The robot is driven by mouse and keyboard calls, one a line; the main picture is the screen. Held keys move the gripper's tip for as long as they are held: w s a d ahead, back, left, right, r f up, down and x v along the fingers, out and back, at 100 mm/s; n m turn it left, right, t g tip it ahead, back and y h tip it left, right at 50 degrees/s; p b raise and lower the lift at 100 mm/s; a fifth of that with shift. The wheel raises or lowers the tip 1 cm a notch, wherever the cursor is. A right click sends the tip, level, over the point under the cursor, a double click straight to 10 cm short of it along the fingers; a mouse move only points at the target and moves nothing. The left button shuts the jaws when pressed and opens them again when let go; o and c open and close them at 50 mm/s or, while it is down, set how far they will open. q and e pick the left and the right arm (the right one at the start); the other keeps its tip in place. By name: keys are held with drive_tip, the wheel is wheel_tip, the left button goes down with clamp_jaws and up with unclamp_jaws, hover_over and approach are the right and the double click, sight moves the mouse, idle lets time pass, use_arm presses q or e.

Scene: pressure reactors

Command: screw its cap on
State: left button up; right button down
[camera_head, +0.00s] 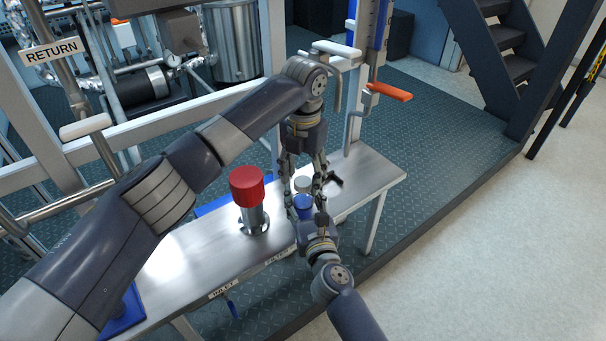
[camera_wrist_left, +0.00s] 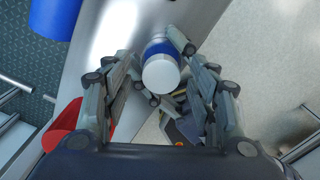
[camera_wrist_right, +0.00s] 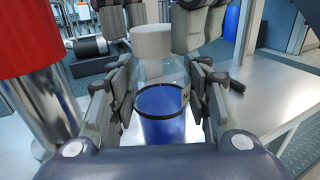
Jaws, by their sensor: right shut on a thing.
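A clear bottle with a blue lower part (camera_wrist_right: 162,112) stands upright over the metal bench. A white cap (camera_wrist_right: 151,40) sits on its mouth; whether it is threaded cannot be told. The cap also shows in the left wrist view (camera_wrist_left: 160,73) and the head view (camera_head: 302,184). My right gripper (camera_wrist_right: 160,95) is shut on the bottle, one finger on each side, coming from the near side. My left gripper (camera_head: 303,185) points down from above. Its fingers are spread on either side of the cap, open, with gaps in the left wrist view (camera_wrist_left: 160,65).
A metal cylinder with a red top (camera_head: 247,187) stands on the bench (camera_head: 185,262) just left of the bottle. Blue pieces lie on the bench's left. A post with an orange lever (camera_head: 388,91) rises behind. Floor to the right is clear.

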use_arm(q)
drive_tip(key=shift+r, duration=2.25)
drive_tip(key=shift+c, duration=0.3)
